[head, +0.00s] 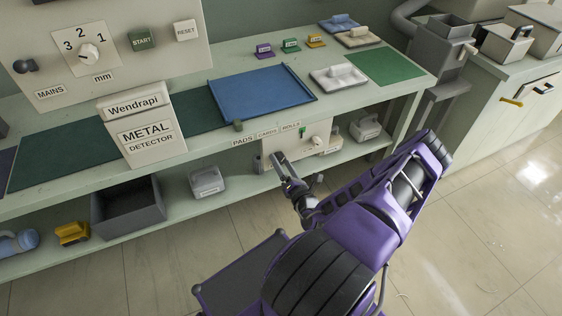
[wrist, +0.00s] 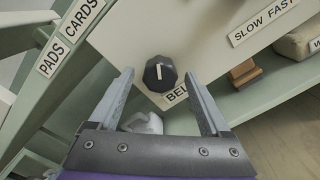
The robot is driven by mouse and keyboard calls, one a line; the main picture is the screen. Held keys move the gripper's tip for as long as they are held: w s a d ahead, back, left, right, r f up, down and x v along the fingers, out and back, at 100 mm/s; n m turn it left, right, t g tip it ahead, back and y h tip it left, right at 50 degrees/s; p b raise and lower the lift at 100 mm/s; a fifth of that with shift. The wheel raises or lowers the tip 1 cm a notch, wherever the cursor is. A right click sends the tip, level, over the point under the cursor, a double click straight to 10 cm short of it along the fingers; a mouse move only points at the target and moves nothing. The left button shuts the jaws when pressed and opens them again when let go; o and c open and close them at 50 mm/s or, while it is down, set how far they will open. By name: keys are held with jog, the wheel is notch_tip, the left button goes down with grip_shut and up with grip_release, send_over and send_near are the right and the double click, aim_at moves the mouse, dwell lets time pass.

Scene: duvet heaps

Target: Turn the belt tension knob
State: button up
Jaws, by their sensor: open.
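The belt knob (wrist: 160,73) is a dark, many-sided knob with a pale pointer line, on a cream panel (wrist: 210,40) in the wrist view. Below it is a label (wrist: 176,96) reading "BEL", its rest hidden by my right finger. My gripper (wrist: 158,78) is open and empty, its fingertips on either side of the knob in the picture; I cannot tell whether they touch it. In the head view my gripper (head: 283,166) is at the panel (head: 293,150) under the bench edge; I cannot make out the dark knob there.
A "SLOW FAST" label (wrist: 264,22) is on the same panel. The green bench (head: 215,142) overhangs it, with a lower shelf (head: 235,202) below. A grey bin (head: 127,210) and a block-like weight (head: 206,182) stand on that shelf. The floor in front is clear.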

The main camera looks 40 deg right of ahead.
jog(key=v, duration=1.6)
jog(key=shift+p, duration=0.3)
jog(key=shift+a, duration=0.2)
